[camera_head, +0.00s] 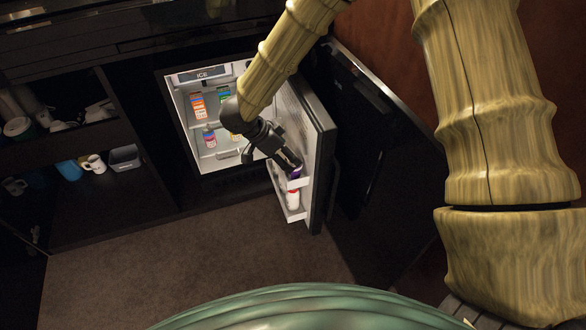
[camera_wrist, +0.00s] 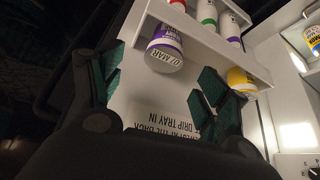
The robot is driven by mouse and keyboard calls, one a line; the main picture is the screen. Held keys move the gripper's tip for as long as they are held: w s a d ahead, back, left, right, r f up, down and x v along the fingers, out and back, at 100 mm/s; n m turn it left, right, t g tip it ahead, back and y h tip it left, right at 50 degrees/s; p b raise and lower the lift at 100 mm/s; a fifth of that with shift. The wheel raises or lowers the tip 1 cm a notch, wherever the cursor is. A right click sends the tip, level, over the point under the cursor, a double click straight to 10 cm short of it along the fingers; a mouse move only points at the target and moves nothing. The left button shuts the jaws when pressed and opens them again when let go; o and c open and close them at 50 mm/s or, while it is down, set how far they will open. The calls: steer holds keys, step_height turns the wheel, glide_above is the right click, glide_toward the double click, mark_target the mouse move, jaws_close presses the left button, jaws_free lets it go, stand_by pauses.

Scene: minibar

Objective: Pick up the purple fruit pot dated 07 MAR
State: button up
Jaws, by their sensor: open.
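The purple pot (camera_wrist: 164,50) shows in the wrist view with a white lid or end reading "07 MAR", upside down. It is at the white door rack, and part of it is hidden by the rack's rail. In the head view a small purple patch (camera_head: 294,173) shows by the tip of my gripper (camera_head: 288,162). In the wrist view my gripper (camera_wrist: 160,88) is open, its green-padded fingers on either side of the picture below the pot. The pot appears between and beyond the fingertips; I cannot tell whether they touch it.
A yellow pot (camera_wrist: 241,82) sits close by the right finger. Several other containers stand in the door rack (camera_wrist: 225,45). The open fridge door (camera_head: 318,150) is beside my gripper. More items stand inside the fridge (camera_head: 198,104).

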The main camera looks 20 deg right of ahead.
steer(key=shift+w+b+x, duration=0.15)
steer(key=shift+b+x, duration=0.45)
steer(key=shift+x, duration=0.7)
steer(key=shift+w+b+x, duration=0.15)
steer(key=shift+b+x, duration=0.45)
steer(key=shift+x, duration=0.7)
steer(key=shift+a, duration=0.1)
steer(key=shift+c, duration=0.2)
steer(key=c, duration=1.1)
steer(key=shift+r, duration=0.15)
